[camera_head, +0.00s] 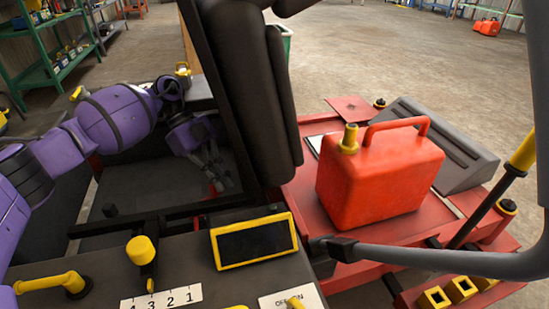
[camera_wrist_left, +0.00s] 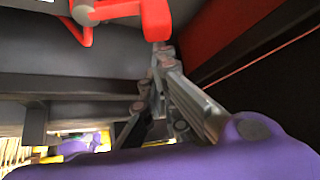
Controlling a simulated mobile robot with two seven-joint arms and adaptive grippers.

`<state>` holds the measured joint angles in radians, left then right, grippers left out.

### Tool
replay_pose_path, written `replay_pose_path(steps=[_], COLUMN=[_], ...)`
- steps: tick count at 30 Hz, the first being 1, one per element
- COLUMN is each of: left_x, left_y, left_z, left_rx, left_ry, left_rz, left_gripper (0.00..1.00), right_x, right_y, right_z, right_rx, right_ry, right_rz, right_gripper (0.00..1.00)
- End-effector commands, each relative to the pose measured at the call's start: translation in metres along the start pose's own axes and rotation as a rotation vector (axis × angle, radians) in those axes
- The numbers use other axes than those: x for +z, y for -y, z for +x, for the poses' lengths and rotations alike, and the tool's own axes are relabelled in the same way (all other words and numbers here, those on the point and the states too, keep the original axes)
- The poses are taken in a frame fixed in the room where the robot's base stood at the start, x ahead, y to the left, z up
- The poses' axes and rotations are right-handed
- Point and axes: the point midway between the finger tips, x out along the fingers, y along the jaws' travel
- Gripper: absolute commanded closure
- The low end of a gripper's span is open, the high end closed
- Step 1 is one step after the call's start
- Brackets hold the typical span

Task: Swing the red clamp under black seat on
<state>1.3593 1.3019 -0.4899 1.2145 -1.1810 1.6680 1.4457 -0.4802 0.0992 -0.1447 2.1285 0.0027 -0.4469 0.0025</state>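The red clamp (camera_wrist_left: 155,20) shows at the top of the left wrist view, a red lever beside a grey cylinder and a second red bar. The black seat (camera_head: 238,70) stands tall in the middle of the head view. My left gripper (camera_head: 220,178) is low beside the seat, on its left. In the left wrist view my left gripper (camera_wrist_left: 161,52) has its fingertips right at the lower end of the red lever. Whether they touch or grip it I cannot tell. My right gripper is out of view.
A red fuel can (camera_head: 380,175) stands on the red deck right of the seat. A console with a yellow-framed screen (camera_head: 254,240) and yellow levers is in front. A grey bar (camera_head: 440,260) crosses at lower right. Green shelves (camera_head: 50,60) stand far left.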

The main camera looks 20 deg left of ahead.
Motion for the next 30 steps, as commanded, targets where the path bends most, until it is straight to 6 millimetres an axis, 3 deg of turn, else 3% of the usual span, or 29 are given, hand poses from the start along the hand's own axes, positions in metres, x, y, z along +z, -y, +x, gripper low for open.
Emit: replay_pose_path(steps=[3,8,18,26,30], left_x=[-0.001,0.006,0.025,0.039,0.045], left_y=[0.001,0.009,0.010,0.009,0.008], left_z=[-0.011,-0.017,-0.031,-0.042,-0.046], left_rx=[-0.058,-0.078,-0.270,-0.420,-0.489], left_ry=[0.002,0.000,0.002,0.001,0.001], left_rz=[-0.072,-0.095,-0.339,-0.526,-0.611], left_gripper=[1.00,1.00,1.00,1.00,1.00], right_x=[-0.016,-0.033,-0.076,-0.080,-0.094], right_y=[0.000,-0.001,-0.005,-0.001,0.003], right_z=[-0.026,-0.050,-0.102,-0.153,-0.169], right_rx=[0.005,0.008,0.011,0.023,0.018], right_ry=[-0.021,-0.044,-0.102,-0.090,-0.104], right_rz=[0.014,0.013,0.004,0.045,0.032], right_gripper=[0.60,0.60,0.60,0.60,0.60])
